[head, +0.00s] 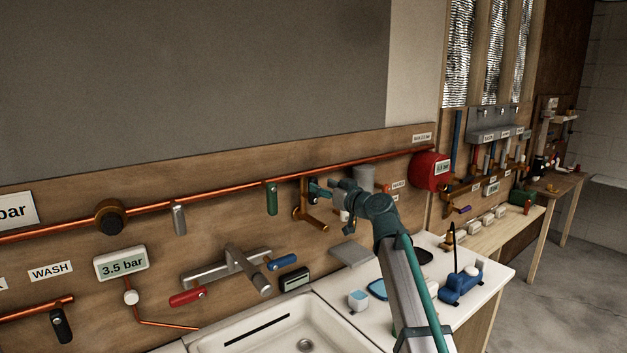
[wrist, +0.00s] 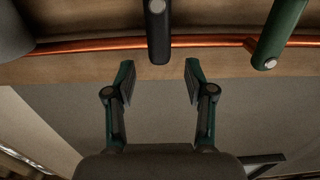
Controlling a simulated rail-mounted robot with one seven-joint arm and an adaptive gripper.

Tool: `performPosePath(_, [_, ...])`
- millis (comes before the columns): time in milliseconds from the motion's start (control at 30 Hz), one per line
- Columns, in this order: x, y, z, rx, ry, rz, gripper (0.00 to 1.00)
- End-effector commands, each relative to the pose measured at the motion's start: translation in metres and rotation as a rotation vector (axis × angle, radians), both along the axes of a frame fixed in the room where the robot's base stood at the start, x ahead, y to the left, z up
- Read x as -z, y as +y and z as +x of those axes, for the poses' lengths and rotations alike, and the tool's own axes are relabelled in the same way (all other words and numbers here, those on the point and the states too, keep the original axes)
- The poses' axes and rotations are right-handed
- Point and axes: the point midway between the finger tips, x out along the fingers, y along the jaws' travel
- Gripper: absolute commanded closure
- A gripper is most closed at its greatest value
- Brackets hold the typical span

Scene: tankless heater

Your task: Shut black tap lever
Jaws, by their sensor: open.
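A black tap lever (wrist: 158,30) with a pale screw at its end shows in the wrist view, across the copper pipe (wrist: 105,44). My gripper (wrist: 160,80) is open and empty. Another black lever (head: 60,325) hangs from a lower pipe at the bottom left.
A green lever (wrist: 283,35) is beside the black one; in the head view it hangs (head: 271,198) left of my gripper. A brass fitting (head: 308,214) is just below my gripper. A sink (head: 215,345) lies below.

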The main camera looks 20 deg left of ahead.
Motion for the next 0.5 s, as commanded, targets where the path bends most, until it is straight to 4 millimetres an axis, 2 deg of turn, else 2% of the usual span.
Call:
performPosePath(33, [-0.004,0.01,0.008,-0.001,0.001,0.0,0.46])
performPosePath(200, [-0.003,0.032,0.021,0.0,0.001,-0.001,0.46])
performPosePath(500, [-0.001,0.048,0.031,0.0,0.0,0.0,0.46])
